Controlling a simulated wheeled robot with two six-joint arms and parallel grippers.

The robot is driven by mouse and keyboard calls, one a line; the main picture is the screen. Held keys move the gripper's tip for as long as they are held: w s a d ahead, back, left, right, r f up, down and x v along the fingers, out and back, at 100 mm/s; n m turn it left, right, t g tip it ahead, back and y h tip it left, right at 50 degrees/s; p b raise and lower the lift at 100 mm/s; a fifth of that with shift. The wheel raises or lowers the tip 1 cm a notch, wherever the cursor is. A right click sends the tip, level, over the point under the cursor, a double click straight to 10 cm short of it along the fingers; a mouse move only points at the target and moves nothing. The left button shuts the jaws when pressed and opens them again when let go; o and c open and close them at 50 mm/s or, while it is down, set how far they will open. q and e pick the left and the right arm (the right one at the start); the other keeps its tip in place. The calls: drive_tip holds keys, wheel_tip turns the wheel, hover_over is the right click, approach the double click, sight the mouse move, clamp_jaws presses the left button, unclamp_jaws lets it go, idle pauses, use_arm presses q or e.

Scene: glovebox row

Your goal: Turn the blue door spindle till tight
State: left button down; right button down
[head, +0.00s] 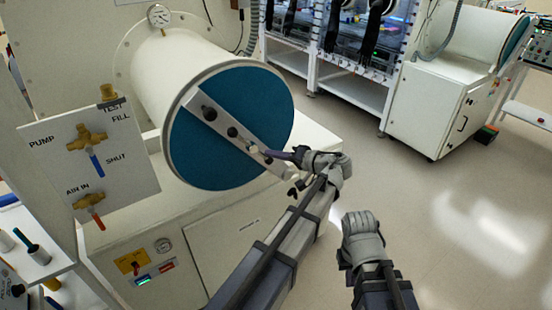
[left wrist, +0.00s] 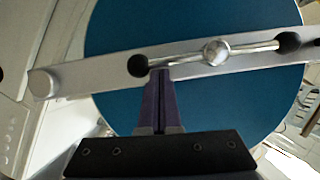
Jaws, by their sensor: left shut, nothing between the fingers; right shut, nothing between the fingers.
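The round blue door (head: 232,95) closes the end of a white cylinder, and a metal bar (left wrist: 60,82) crosses its face. At the bar's middle is the spindle, with a silver hub (left wrist: 216,52) and a thin cross handle ending in black balls (left wrist: 138,65). The handle lies nearly along the bar. My left gripper (head: 270,153) is at the lower right of the door. In the left wrist view its shut, empty fingers (left wrist: 160,78) point at the bar beside one black ball; I cannot tell whether they touch. My right gripper (head: 358,218) is shut and empty, away from the door.
A valve panel (head: 85,150) with brass valves stands left of the cylinder. A white cabinet (head: 215,225) is below the door. Another glovebox unit (head: 440,105) stands at the back right. The floor (head: 470,220) on the right is clear.

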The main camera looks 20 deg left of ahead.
use_arm(q)
drive_tip(key=s+a+f+m+t+y+b, duration=0.1)
drive_tip(key=s+a+f+m+y+b, duration=0.2)
drive_tip(key=m+b, duration=0.7)
drive_tip(key=shift+s+a+f+y+b, duration=0.2)
drive_tip(key=shift+s+a+y+b, duration=0.55)
drive_tip(key=shift+s, duration=0.65)
